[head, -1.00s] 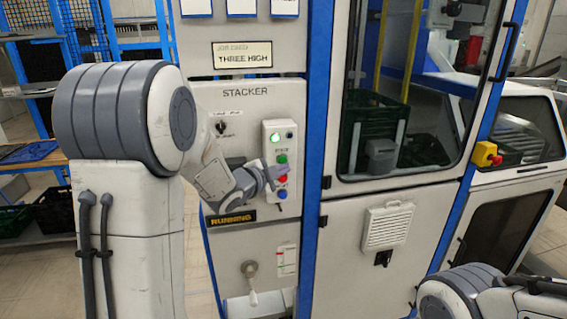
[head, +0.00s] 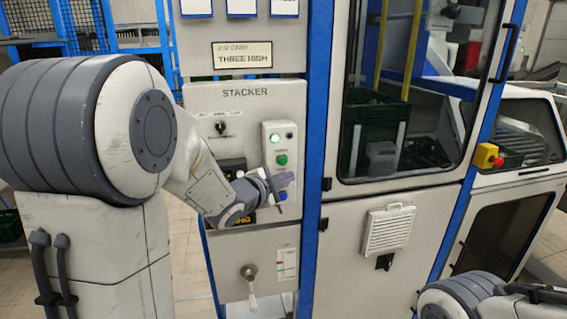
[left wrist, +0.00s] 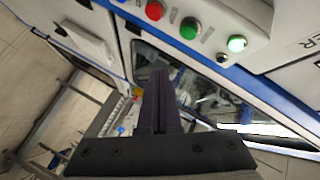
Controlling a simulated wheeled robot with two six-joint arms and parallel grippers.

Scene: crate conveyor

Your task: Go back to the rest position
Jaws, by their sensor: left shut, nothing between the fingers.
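My left gripper (head: 281,183) is shut and empty in front of the stacker's button box. In the left wrist view its dark closed fingers (left wrist: 160,100) show in the middle, apart from the buttons. The left wrist view shows the red button (left wrist: 155,11), the green button (left wrist: 190,28) and the lit lamp (left wrist: 236,43). My right arm shows only in part at the lower right; its gripper is out of view.
The stacker panel (head: 205,100) has a job card reading THREE HIGH (head: 242,55) and a rotary switch. To its right is a windowed cabinet door (head: 365,240) with dark crates inside. A red emergency stop (head: 487,156) sits on a yellow box at the right.

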